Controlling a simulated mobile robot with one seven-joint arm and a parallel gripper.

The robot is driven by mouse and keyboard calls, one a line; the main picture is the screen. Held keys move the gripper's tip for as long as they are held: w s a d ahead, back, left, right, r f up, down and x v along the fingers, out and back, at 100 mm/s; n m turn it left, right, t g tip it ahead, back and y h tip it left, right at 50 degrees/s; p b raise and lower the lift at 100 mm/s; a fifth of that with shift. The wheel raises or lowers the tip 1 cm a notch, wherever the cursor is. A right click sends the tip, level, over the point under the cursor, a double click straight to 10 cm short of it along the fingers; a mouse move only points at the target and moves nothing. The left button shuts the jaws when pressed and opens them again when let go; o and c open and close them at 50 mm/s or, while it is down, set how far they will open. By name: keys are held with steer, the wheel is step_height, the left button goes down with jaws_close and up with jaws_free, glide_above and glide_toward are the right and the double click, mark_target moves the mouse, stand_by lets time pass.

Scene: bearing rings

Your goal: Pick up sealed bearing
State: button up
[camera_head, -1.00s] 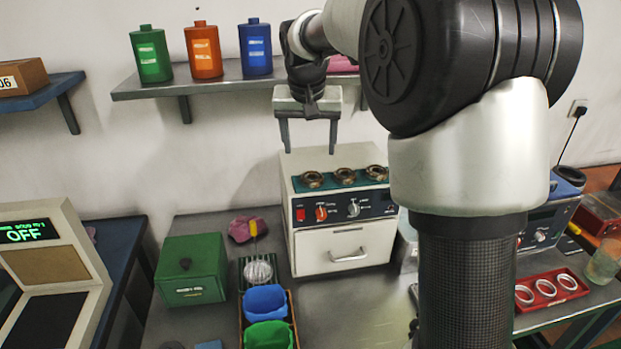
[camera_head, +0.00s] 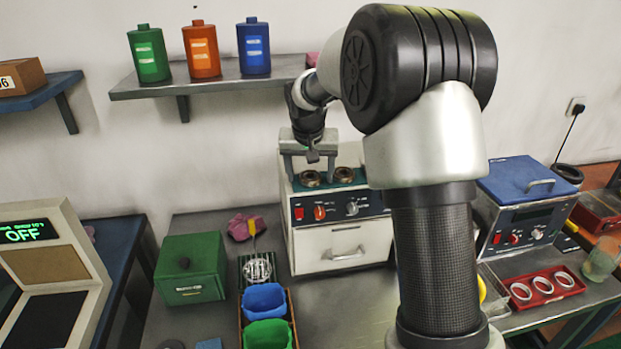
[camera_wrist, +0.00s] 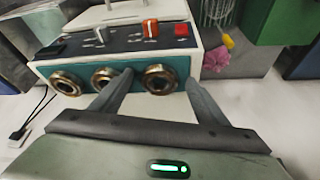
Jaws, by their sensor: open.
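Bearings sit in a row on the teal top of a white machine (camera_head: 340,242). In the head view I see the left bearing (camera_head: 311,179) and the middle bearing (camera_head: 344,174); my arm hides the right end of the row. The wrist view shows three, brassy with dark centres: a right one (camera_wrist: 160,78), a middle one (camera_wrist: 103,77) and a left one (camera_wrist: 66,83). I cannot tell which is sealed. My gripper (camera_head: 311,170) is open and empty above the red-switch end. In the wrist view its fingers (camera_wrist: 160,75) appear either side of the right bearing, the left finger overlapping the middle one.
A shelf (camera_head: 200,88) with green, orange and blue bottles is above, left of my arm. A green box (camera_head: 191,268) and blue and green bins (camera_head: 265,298) stand left of the machine. A red tray (camera_head: 541,288) with white rings and a blue-lidded device (camera_head: 524,205) are right.

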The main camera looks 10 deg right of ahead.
steer(key=shift+r, duration=0.1)
steer(key=c, duration=1.1)
